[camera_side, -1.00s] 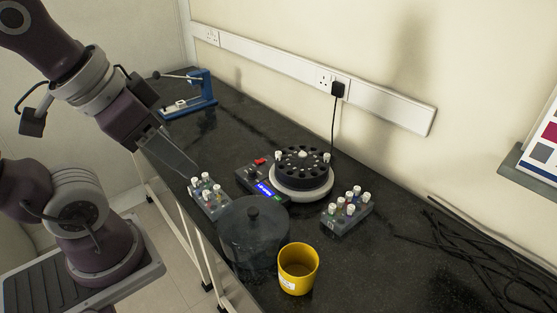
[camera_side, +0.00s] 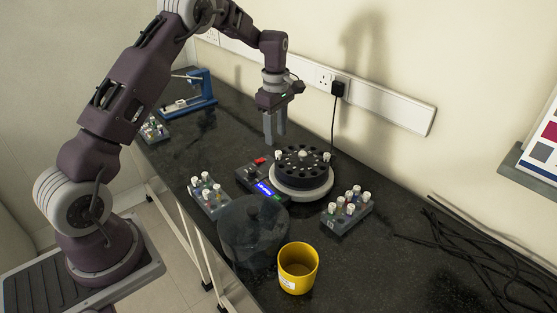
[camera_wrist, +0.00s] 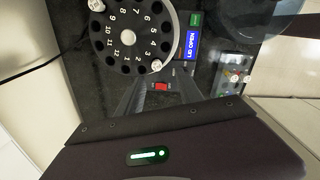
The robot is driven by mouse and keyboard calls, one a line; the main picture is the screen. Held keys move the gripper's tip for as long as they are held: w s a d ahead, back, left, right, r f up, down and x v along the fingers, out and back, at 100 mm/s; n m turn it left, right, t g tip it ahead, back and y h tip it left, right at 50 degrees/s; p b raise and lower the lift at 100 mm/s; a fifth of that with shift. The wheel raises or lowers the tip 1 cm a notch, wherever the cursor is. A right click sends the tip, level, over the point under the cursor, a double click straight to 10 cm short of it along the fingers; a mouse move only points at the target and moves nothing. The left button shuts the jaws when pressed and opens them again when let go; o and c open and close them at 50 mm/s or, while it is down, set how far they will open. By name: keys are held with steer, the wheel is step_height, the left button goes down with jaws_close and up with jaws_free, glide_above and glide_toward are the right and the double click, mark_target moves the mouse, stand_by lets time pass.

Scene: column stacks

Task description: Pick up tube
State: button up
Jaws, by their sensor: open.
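White-capped tubes stand in a grey rack (camera_side: 209,203) left of the centrifuge, in a second rack (camera_side: 347,213) to its right, and in a third rack (camera_side: 154,130) at the far left. The black centrifuge rotor (camera_side: 301,168) has numbered holes and holds a white-capped tube (camera_side: 278,155) on its left and another tube (camera_side: 326,157) on its right. In the wrist view one rotor tube (camera_wrist: 156,65) sits near hole 3 and another (camera_wrist: 97,5) near hole 9. My gripper (camera_side: 275,138) is open and empty, pointing down above and behind the rotor's left side.
The centrifuge display (camera_wrist: 191,46) reads "LID OPEN". A transparent lid (camera_side: 253,232) lies in front of it, beside a yellow cup (camera_side: 298,268). A blue device (camera_side: 200,91) stands at the back. Black cables (camera_side: 470,245) lie at right.

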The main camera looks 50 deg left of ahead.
mark_target(279, 152)
steer(key=f, duration=0.6)
steer(key=shift+w+d+f, duration=0.2)
steer(key=shift+w+f, duration=0.15)
jaws_close()
